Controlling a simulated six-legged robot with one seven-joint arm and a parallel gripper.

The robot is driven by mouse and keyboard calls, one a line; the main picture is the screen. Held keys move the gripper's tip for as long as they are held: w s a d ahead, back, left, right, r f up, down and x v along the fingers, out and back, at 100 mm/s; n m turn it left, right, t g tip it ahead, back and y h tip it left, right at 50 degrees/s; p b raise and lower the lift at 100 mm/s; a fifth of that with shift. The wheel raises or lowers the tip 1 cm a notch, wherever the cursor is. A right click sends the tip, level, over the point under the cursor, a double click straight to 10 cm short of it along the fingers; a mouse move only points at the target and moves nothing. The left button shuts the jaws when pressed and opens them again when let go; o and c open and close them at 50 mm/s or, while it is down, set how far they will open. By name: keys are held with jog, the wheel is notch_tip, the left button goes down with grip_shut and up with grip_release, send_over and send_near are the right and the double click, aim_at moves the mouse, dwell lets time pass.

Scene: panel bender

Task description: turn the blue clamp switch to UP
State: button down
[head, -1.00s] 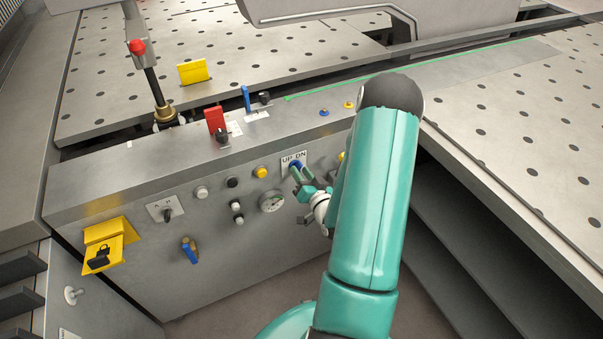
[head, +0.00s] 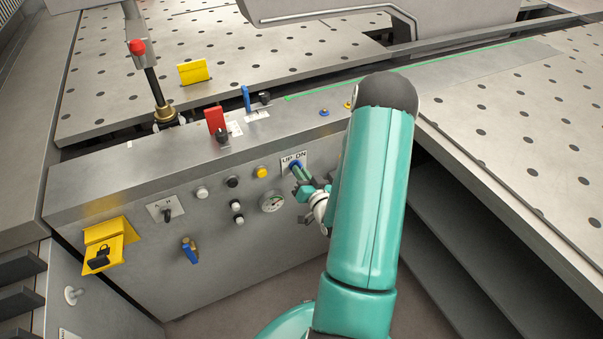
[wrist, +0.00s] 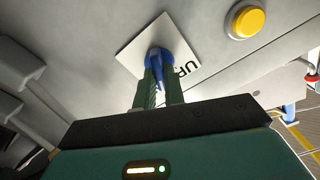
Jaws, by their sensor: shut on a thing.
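The blue clamp switch (head: 294,166) sits on the front panel under a white UP/DN label (head: 293,158). In the wrist view the switch (wrist: 157,57) shows as a blue knob on the white plate, with the letters UP partly visible and the rest hidden. My gripper (head: 299,175) is at the switch. In the wrist view its two dark green fingers (wrist: 158,85) stand on either side of the blue handle and are shut on it. In the head view the fingers hide much of the handle, so its exact angle is hard to read.
A blue-handled valve (head: 190,250) and a yellow lockout box (head: 103,246) are farther left. My teal arm covers the panel to the right.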

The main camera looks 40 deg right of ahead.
jog(key=n, duration=1.1)
jog(key=shift+a, duration=0.25)
dwell(0.4)
jog(key=c, duration=1.5)
grip_release()
jog(key=shift+s, duration=0.1)
